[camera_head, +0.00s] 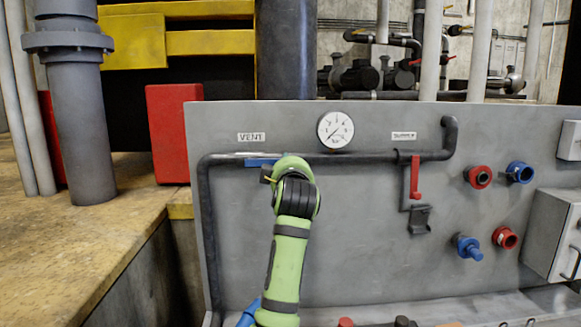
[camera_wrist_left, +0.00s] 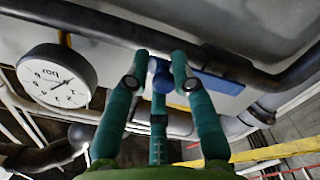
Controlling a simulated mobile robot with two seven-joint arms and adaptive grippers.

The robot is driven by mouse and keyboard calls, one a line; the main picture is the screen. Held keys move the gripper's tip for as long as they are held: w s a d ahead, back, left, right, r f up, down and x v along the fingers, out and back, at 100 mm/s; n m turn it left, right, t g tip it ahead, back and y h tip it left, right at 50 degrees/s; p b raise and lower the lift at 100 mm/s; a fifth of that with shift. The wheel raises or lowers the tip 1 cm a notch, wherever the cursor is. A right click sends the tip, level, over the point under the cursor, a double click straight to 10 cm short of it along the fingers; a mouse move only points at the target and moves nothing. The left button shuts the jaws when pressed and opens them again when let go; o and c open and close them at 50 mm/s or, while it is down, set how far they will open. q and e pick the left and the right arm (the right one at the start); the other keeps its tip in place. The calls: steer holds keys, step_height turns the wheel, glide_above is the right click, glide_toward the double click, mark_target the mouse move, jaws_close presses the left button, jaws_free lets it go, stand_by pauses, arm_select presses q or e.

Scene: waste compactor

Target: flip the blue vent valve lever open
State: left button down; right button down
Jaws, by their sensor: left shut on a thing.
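The blue vent valve lever (camera_head: 257,162) shows as a short blue strip along the dark horizontal pipe, below the VENT label (camera_head: 251,137). My left arm covers much of it in the head view. In the left wrist view the blue lever (camera_wrist_left: 215,83) lies roughly along the pipe, partly behind a finger. My left gripper (camera_wrist_left: 160,64) has its teal fingers around the lever's near end, shut on it. In the head view the left fingertips are hidden behind my green wrist. My right gripper is in neither view.
A round gauge (camera_head: 335,130) sits just above the pipe, right of my wrist. A red lever (camera_head: 415,178) hangs farther right. Red and blue couplings (camera_head: 479,177) and a grey box (camera_head: 553,233) are at the right.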

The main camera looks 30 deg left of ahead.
arm_select(q)
steer(key=c, duration=1.1)
jaws_free()
steer(key=shift+s+a+r, duration=0.15)
steer(key=shift+a+r, duration=0.1)
steer(key=shift+r, duration=0.2)
steer(key=shift+c, duration=0.2)
steer(key=shift+f, duration=0.15)
steer(key=shift+a, duration=0.1)
steer(key=v, duration=1.2)
steer(key=shift+f, duration=0.1)
